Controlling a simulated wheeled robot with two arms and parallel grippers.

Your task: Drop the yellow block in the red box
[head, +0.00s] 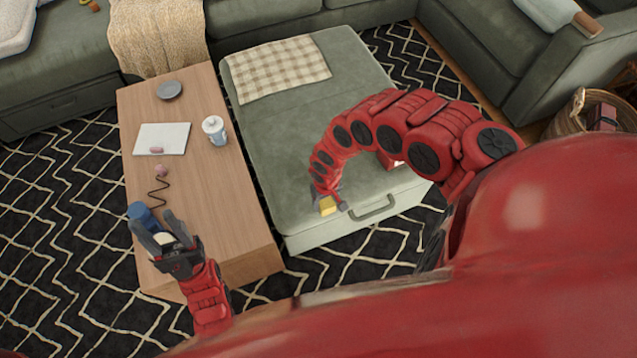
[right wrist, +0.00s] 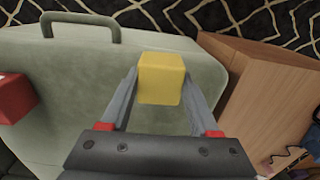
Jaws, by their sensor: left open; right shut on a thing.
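The yellow block (head: 327,205) is over the front part of the green ottoman; its height above the surface is hard to tell. My right gripper (head: 328,198) is shut on it, and the right wrist view shows the yellow block (right wrist: 160,78) between the two fingertips. A red box (right wrist: 14,99) sits on the ottoman at the left edge of the right wrist view, cut off by the frame. In the head view it is mostly hidden behind my right arm. My left gripper (head: 157,230) is open over the near end of the wooden table.
The green ottoman (head: 290,140) bears a checked cloth (head: 276,69). The wooden table (head: 205,195) holds a white jar (head: 215,130), paper (head: 162,139), a grey dish (head: 169,90) and a blue cup (head: 142,213) beside my left gripper. A basket (head: 570,115) stands at right.

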